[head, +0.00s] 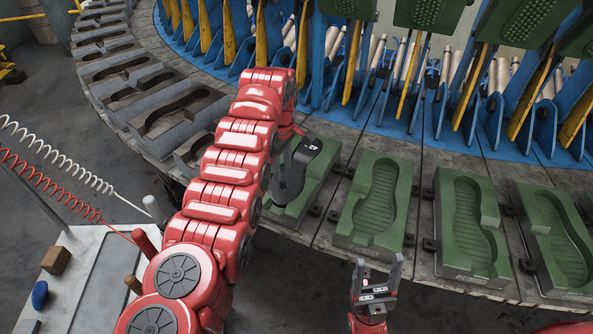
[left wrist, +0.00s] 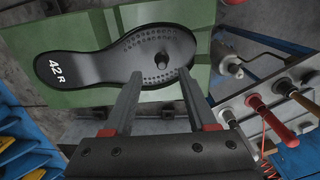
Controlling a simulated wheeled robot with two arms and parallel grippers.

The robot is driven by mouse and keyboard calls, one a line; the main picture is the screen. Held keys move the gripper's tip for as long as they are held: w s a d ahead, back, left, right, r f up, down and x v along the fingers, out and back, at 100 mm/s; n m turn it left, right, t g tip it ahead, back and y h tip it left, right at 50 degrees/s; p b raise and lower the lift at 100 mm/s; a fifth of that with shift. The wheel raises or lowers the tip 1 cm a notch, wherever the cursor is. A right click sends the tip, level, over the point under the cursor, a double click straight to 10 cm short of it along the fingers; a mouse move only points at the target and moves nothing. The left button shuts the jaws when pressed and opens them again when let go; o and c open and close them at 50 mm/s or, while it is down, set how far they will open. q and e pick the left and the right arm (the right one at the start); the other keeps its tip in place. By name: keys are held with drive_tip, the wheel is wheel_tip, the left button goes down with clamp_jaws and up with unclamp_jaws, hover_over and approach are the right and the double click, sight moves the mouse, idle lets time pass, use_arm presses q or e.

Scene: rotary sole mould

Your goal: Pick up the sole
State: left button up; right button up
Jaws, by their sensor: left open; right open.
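The black sole (head: 291,172), marked "42 R", is at the green mould (head: 320,184) nearest my left arm; I cannot tell how deep it sits. In the left wrist view the sole (left wrist: 105,62) spans the green mould (left wrist: 200,14), with a round knob (left wrist: 162,61) standing up near its right end. My left gripper (left wrist: 159,73) is open, its two fingertips over the sole on either side of the knob, with no grip visible. In the head view, my left arm mostly hides this gripper. My right gripper (head: 377,272) is open and empty, in front of the rotary table.
More green moulds (head: 374,205) line the table rim to the right, and dark grey moulds (head: 178,112) to the left. Blue and yellow brackets (head: 330,62) stand behind. A grey bench (head: 85,285) with tools and coiled hoses is at lower left.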

use_arm(q)
wheel_tip(320, 180, down, 4)
drive_tip(key=shift+s+a+r+p, duration=0.1)
drive_tip(key=shift+a+p, duration=0.05)
drive_tip(key=shift+p, duration=1)
drive_tip(key=shift+f, duration=0.2)
clamp_jaws()
